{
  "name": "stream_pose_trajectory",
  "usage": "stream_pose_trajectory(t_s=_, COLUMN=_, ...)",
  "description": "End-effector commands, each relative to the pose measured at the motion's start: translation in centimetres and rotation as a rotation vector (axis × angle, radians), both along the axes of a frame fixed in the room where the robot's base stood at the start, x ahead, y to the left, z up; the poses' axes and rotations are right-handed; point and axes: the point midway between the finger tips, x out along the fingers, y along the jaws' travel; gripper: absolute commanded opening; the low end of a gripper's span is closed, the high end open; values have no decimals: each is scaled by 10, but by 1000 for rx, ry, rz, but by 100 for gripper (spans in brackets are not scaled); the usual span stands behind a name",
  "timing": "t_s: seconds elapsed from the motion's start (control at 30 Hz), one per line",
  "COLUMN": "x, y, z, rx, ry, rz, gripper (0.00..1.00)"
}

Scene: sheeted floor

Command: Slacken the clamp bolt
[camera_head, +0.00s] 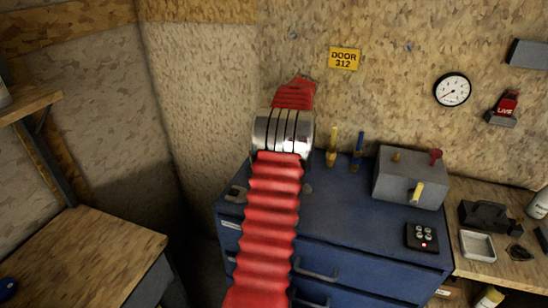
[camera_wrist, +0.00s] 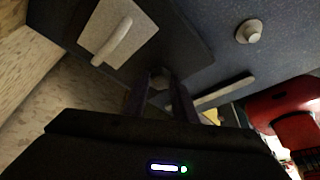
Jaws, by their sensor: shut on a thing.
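In the wrist view, the two dark fingers of my gripper (camera_wrist: 160,104) point at the blue cabinet top. They are closed around a small dark, rounded bolt-like head (camera_wrist: 160,76), which I take to be the clamp bolt. Its shape and any thread are too dark to make out. A pale plate with a rounded handle (camera_wrist: 112,40) lies to the left of the fingertips, and a round grey knob (camera_wrist: 249,32) stands to the right, both apart from them. In the head view, my red arm hides the gripper and the bolt.
The blue cabinet (camera_head: 340,205) carries a grey box (camera_head: 408,185) with levers, a black button pad (camera_head: 421,236), and yellow (camera_head: 332,150) and blue (camera_head: 357,150) upright tools. A wooden bench (camera_head: 500,210) at right holds a metal tray (camera_head: 477,246). Another wooden bench (camera_head: 80,255) stands left.

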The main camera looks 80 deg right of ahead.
Motion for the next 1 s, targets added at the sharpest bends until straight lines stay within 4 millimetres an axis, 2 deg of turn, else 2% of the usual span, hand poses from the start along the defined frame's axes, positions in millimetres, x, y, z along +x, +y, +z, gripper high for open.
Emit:
stream_pose_trajectory(t_s=0.3, x=2, y=-2, z=0, rx=-2, ry=-1, rz=166, gripper=3)
stream_pose_trajectory(t_s=0.83, x=3, y=-2, z=0, rx=-2, ry=-1, rz=201, gripper=3)
stream_pose_trajectory(t_s=0.87, x=3, y=-2, z=0, rx=-2, ry=-1, rz=201, gripper=26)
stream_pose_trajectory(t_s=1.0, x=2, y=-2, z=0, rx=-1, ry=0, rz=200, gripper=36)
